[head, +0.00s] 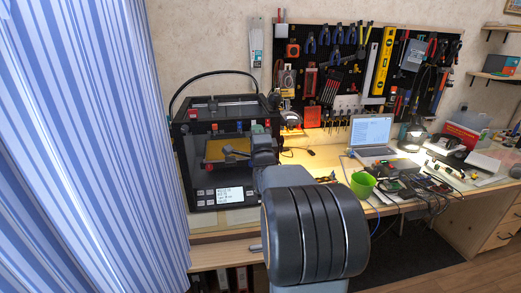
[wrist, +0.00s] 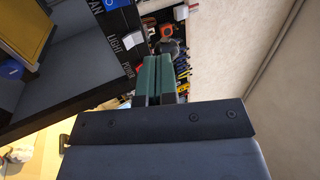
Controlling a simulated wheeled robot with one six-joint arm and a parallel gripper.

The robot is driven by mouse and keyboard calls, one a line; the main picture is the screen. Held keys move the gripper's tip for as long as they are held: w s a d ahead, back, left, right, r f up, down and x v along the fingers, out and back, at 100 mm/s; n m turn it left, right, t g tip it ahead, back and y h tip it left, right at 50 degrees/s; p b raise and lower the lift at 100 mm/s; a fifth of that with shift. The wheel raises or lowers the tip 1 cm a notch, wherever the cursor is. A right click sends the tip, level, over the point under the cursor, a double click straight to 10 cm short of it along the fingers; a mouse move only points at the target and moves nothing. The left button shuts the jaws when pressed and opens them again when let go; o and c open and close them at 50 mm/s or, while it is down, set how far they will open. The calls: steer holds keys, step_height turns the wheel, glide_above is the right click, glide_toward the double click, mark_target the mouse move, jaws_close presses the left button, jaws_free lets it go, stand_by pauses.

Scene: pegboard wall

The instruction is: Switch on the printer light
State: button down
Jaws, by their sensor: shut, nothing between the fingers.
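The 3D printer (head: 222,160) stands on the bench at the left in the head view, with a black frame, a yellowish bed and a lit screen (head: 230,195). A blue control (wrist: 112,4) shows by FAN. In the head view my arm covers the printer's right side.
A blue striped curtain (head: 95,150) hangs close to the printer's left. The pegboard (head: 345,70) with tools is on the wall behind. A laptop (head: 371,134), a green cup (head: 362,184) and a lamp (head: 413,135) stand on the bench to the right.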

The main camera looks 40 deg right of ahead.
steer(key=s+a+b, duration=0.1)
steer(key=s+a, duration=0.3)
steer(key=s, duration=0.2)
steer(key=shift+s+a, duration=0.15)
steer(key=shift+s, duration=0.2)
stand_by(0.4)
steer(key=s+a+f+n+g+y+p, duration=0.1)
steer(key=a+f+n+g+y, duration=0.15)
steer(key=f+n+g, duration=0.45)
steer(key=s+a+f+n+g+y+p, duration=0.1)
steer(key=s+a+f+n+g+y, duration=0.15)
steer(key=f+n, duration=0.4)
steer(key=s+a+n+g+y+p, duration=0.2)
steer(key=s+a+n, duration=0.3)
steer(key=a, duration=0.4)
steer(key=s+a+n+g+y+p, duration=0.3)
steer(key=s+a+n+g, duration=0.1)
steer(key=a, duration=0.5)
steer(key=shift+s+n, duration=0.35)
steer(key=shift+n, duration=0.3)
